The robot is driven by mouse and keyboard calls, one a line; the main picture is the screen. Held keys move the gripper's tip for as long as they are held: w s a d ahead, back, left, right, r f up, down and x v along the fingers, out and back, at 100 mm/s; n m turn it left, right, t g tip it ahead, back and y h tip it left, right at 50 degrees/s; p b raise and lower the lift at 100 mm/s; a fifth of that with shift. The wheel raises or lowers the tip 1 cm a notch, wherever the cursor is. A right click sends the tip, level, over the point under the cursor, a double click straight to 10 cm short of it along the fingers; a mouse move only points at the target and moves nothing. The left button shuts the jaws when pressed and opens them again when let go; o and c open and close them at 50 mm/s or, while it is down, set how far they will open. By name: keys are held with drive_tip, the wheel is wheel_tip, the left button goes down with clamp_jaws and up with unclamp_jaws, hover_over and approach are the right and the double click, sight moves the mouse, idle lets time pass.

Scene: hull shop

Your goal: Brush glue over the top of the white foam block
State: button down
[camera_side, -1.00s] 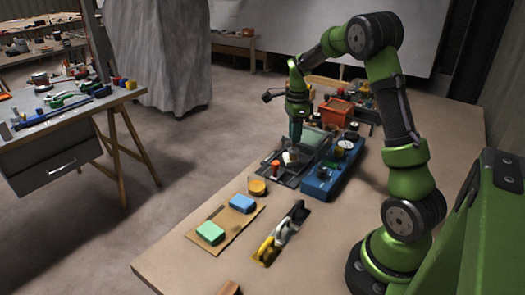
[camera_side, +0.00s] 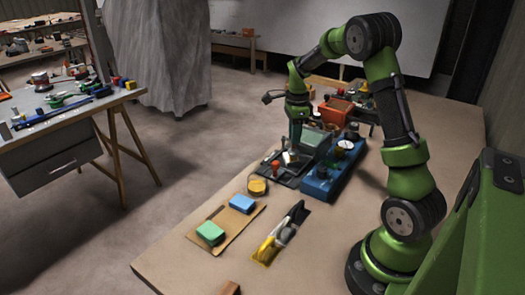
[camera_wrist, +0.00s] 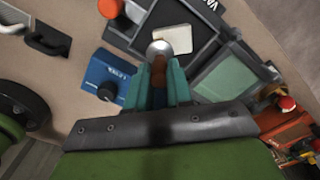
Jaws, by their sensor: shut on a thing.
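The white foam block (camera_side: 291,157) lies in a dark grey tray (camera_side: 291,180). It shows as a pale block (camera_wrist: 173,39) near the top of the wrist view. My gripper (camera_wrist: 160,75) has teal fingers shut on a brown handle (camera_wrist: 158,74), apparently the brush. A rounded silvery part (camera_wrist: 159,48) at the handle's end appears to overlap the block's left edge. I cannot tell whether it touches the block, and no bristles or glue can be made out. In the side view my gripper (camera_side: 295,138) is just above the block.
A blue unit (camera_side: 322,180) with a dial stands right beside the tray. An amber round pot (camera_side: 257,187) is in front. Green (camera_side: 210,233) and blue (camera_side: 241,203) blocks lie on a board. Red-orange bins (camera_side: 336,108) stand behind.

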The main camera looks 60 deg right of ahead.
drive_tip(key=shift+d, duration=0.1)
drive_tip(key=shift+w+d, duration=0.45)
drive_tip(key=shift+w, duration=0.1)
drive_tip(key=shift+d, duration=0.1)
drive_tip(key=shift+w+d, duration=0.9)
drive_tip(key=shift+w, duration=0.05)
drive_tip(key=shift+a, duration=0.1)
drive_tip(key=shift+s+a, duration=1.45)
drive_tip(key=shift+s, duration=0.05)
drive_tip(key=shift+w+d, duration=0.1)
drive_tip(key=shift+w+d, duration=0.45)
drive_tip(key=shift+w+d, duration=0.1)
